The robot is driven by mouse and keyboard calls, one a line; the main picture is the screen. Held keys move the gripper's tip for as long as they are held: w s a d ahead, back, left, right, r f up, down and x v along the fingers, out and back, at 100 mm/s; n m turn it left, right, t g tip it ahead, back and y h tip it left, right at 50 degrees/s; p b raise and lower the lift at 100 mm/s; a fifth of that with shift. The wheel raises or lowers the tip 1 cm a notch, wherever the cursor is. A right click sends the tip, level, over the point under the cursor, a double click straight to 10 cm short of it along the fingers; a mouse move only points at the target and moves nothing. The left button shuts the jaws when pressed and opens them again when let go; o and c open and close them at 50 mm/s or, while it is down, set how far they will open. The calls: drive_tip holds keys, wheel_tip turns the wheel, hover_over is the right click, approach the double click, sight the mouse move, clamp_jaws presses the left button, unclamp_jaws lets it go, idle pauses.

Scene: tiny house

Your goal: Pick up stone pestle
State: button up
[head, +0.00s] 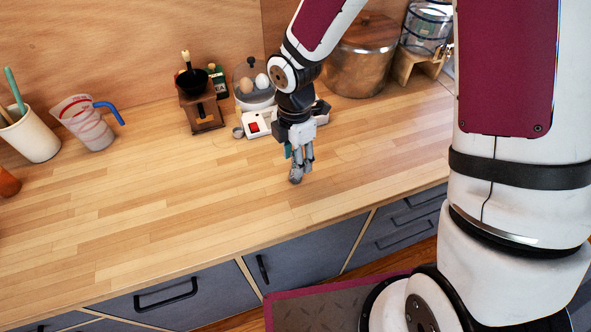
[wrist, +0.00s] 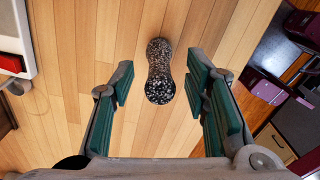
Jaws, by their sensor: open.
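The stone pestle (wrist: 160,72) is a dark speckled piece with rounded ends and a narrower middle. In the wrist view it lies between the spread fingers of my gripper (wrist: 161,100), apart from both green pads. In the head view the pestle (head: 296,174) shows as a small grey form on the wooden counter, just below my gripper (head: 300,160), which partly hides it. My gripper points down, open and empty.
A white egg cooker (head: 258,122) with eggs stands close behind my gripper. A coffee grinder (head: 202,108), a measuring cup (head: 86,124) and a white utensil cup (head: 30,138) stand left. A large metal pot (head: 357,68) stands behind right. The counter's front is clear.

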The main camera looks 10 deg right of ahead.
clamp_jaws()
idle(0.4)
